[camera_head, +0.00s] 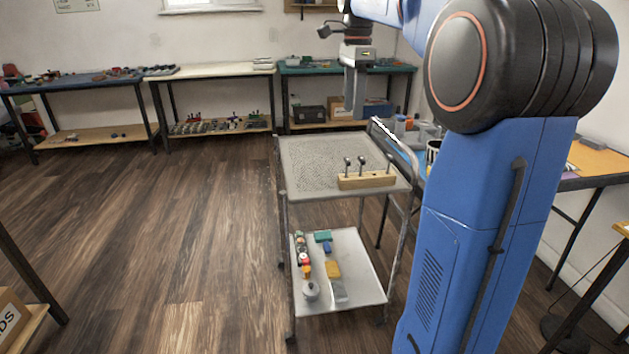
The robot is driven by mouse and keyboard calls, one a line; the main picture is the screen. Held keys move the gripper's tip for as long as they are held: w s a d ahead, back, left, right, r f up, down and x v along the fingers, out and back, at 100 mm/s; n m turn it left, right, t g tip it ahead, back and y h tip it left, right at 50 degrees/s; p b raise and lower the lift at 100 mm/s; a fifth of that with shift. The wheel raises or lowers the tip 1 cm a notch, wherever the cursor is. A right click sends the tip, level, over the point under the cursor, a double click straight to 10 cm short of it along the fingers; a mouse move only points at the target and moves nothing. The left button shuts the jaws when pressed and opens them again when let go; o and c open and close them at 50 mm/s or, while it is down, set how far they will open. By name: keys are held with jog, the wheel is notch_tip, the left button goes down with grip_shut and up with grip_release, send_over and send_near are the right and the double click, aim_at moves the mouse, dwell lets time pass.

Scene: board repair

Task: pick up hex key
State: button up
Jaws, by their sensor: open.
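A wooden block (367,180) sits on the top shelf of a grey metal cart, near its front right. Three thin upright tools with small dark, rounded tops stand in it: a left one (347,163), a middle one (361,163) and a right one (389,161). I cannot tell which of them, if any, is the hex key. My gripper (354,116) points down above the back of the cart, beyond and above the block. It is open, apart from the tools, and seems empty.
The cart's perforated top shelf (310,165) is otherwise clear. Its lower shelf (362,285) holds several small bottles and boxes. Workbenches line the back wall, including a green-topped one (300,69). A cluttered bench stands right of the cart. Wood floor (180,240) is free to the left.

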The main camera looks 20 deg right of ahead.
send_over(346, 159)
jog(key=f, duration=1)
jog(key=shift+s+f, duration=0.2)
jog(key=shift+f, duration=0.2)
jog(key=shift+w+f, duration=0.15)
jog(key=shift+f, duration=3.1)
jog(key=c, duration=1.1)
